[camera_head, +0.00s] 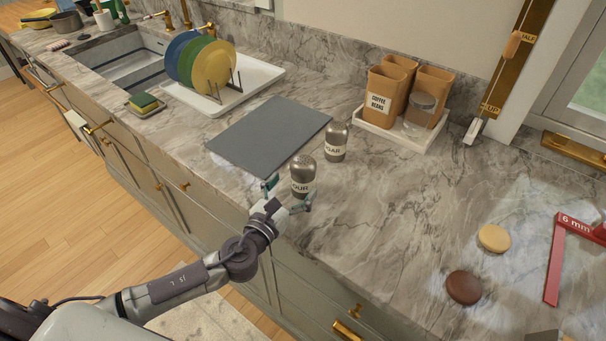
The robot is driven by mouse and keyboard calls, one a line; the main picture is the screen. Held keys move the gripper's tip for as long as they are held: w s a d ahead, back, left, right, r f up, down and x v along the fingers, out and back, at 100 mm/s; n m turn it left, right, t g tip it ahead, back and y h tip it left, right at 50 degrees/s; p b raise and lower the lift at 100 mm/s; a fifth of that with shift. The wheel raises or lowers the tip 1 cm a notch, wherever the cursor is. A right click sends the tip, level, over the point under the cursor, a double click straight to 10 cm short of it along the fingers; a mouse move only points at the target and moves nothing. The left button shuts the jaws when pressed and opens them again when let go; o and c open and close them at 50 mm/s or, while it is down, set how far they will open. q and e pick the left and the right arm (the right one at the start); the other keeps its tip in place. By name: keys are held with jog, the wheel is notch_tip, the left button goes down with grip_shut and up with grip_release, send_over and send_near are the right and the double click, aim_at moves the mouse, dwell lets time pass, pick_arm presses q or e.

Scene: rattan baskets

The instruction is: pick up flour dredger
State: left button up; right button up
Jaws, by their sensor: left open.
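The flour dredger (302,174) is a metal shaker with a domed perforated top and a white label, partly legible as "OUR". It stands upright on the marble counter near the front edge. My left gripper (287,192) is open, with its fingers spread to the left and right of the dredger's lower front. I cannot tell whether a finger touches it. A similar shaker (336,142), its label partly legible as "GAR", stands just behind and to the right. My right gripper is not in view.
A grey mat (268,135) lies behind the dredger to the left. A white tray (403,130) with brown canisters and a glass jar stands at the back right. A yellow disc (494,238), a dark red disc (464,287) and a red tool (556,262) lie at right. Counter between is clear.

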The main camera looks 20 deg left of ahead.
aim_at(297, 181)
pick_arm(q)
jog(key=w, duration=0.2)
jog(key=w+d+p, duration=0.1)
jog(key=w, duration=0.1)
jog(key=shift+w, duration=0.2)
jog(key=shift+r, duration=0.1)
jog(key=shift+c, duration=0.3)
jog(key=c, duration=1.3)
jog(key=shift+r, duration=0.1)
